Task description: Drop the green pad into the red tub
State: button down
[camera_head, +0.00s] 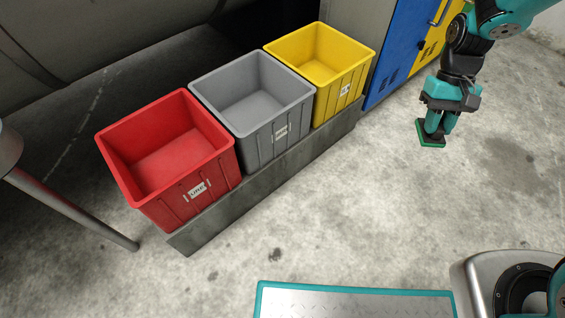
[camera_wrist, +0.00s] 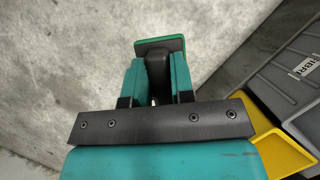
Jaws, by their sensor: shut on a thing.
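The green pad (camera_head: 432,140) is a small flat piece with a green edge and a dark face. My gripper (camera_head: 436,124) is shut on it and holds it above the floor at the right of the head view. In the wrist view the pad (camera_wrist: 160,45) sticks out beyond the fingertips (camera_wrist: 154,75), with part of it hidden between them. The red tub (camera_head: 196,187) stands at the left of a row of tubs in the head view. It is open at the top and looks empty. My gripper is well to the right of it, beyond the yellow tub.
A grey tub (camera_head: 268,140) and a yellow tub (camera_head: 342,90) stand beside the red one on a low grey plinth (camera_head: 290,165). Blue and yellow cabinets (camera_head: 398,45) stand behind my arm. A metal leg (camera_head: 75,210) is left of the red tub. The floor in front is clear.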

aim_at(185, 167)
jog(key=k, duration=0.2)
jog(key=u, duration=1.95)
jog(key=i, duration=1)
